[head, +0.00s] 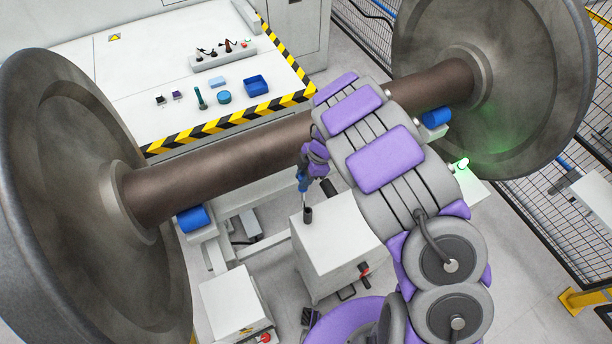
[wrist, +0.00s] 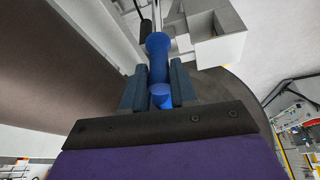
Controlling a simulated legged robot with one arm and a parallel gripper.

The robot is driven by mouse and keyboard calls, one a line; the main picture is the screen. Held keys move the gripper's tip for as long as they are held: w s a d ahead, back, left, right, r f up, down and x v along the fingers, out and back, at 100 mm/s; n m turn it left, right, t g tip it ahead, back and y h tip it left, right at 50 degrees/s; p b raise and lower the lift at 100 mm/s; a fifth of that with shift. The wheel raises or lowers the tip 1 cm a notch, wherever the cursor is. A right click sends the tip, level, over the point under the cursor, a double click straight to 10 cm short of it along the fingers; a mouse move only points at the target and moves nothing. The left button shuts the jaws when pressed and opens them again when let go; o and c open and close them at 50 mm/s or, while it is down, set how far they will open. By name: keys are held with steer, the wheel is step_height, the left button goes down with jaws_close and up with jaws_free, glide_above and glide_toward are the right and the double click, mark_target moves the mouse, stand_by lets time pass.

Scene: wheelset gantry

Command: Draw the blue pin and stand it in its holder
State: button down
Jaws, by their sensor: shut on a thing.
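My gripper (head: 304,176) hangs below the wheelset axle's near side in the head view, at the end of my purple and grey arm. It is shut on the blue pin (head: 302,185), which points down and is slightly tilted. The wrist view shows the pin (wrist: 158,45) between the two dark blue fingers (wrist: 159,72). A short dark upright cylinder (head: 308,214), seemingly the holder, stands on top of a white box (head: 335,235) just below the pin. I cannot tell whether the pin's lower end is inside it, touching it or above it.
The brown axle (head: 230,160) runs between two big wheels (head: 75,200) behind my gripper. Blue rollers (head: 193,219) sit under it. A white bench (head: 140,75) with small parts and a blue tray (head: 257,86) lies beyond. A lower white box (head: 236,300) stands front left.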

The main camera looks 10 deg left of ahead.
steer(key=shift+a, duration=0.1)
steer(key=shift+d+r, duration=0.1)
steer(key=shift+d, duration=1.5)
steer(key=shift+a, duration=0.1)
steer(key=shift+a+p, duration=0.4)
steer(key=shift+s+m+p, duration=0.1)
steer(key=shift+m+p, duration=0.2)
steer(key=shift+p, duration=0.2)
